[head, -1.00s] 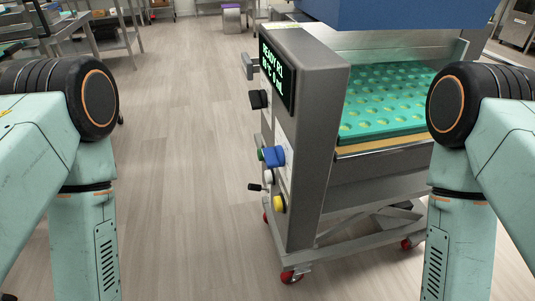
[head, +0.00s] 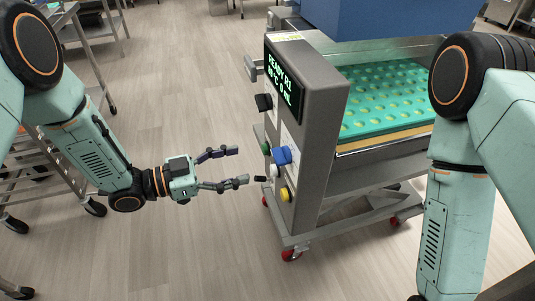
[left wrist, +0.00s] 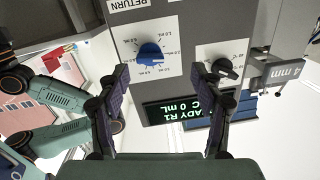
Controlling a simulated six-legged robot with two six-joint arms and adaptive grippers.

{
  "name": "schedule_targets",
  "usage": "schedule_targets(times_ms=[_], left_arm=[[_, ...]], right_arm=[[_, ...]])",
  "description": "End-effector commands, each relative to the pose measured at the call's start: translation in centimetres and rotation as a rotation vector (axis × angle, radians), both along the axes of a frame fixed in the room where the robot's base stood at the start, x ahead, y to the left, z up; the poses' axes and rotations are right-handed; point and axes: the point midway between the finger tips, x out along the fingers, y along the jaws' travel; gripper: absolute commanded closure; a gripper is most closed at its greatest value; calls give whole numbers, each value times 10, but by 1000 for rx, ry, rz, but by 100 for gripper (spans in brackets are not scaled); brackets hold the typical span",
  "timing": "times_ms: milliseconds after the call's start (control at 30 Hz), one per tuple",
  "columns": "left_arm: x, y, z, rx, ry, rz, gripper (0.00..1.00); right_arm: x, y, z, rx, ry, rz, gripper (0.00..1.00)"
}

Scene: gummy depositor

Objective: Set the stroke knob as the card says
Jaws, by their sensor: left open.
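The depositor's grey control panel (head: 308,165) faces left in the head view. A blue knob (head: 282,155) sits on its side; in the left wrist view this blue knob (left wrist: 151,55) stands on a white dial marked in mL. A black knob (head: 264,102) is above it, and shows on its own dial (left wrist: 223,68) in the left wrist view. The display (head: 283,82) reads READY R1 and 0 mL. My left gripper (head: 238,166) is open and empty, left of the panel and apart from the blue knob. I cannot make out the card. My right gripper is out of view.
Green, white and yellow (head: 285,194) buttons and a small black lever (head: 260,179) are near the blue knob. A green mould tray (head: 385,95) lies in the machine. A wheeled rack (head: 45,165) stands at the left. A 4 mm tag (left wrist: 284,72) juts beside the panel.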

Motion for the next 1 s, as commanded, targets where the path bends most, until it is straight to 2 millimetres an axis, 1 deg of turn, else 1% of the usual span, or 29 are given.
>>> schedule_targets(times_ms=[100, 167, 267, 600, 700, 833, 1000], left_arm=[[-11, -6, 11, -42, -38, -71, 34], [-12, -9, 14, -54, -45, -77, 34], [-10, -16, 15, -57, -48, -79, 34], [4, -62, 14, -56, -46, -80, 34], [8, -72, 14, -56, -46, -79, 34], [11, -79, 15, -56, -46, -78, 34], [12, -81, 15, -57, -45, -75, 34]], right_arm=[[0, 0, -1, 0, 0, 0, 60], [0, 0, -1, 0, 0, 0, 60], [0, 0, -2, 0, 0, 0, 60], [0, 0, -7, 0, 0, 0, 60], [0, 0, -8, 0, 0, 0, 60], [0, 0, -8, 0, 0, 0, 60], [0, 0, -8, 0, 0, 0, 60]])
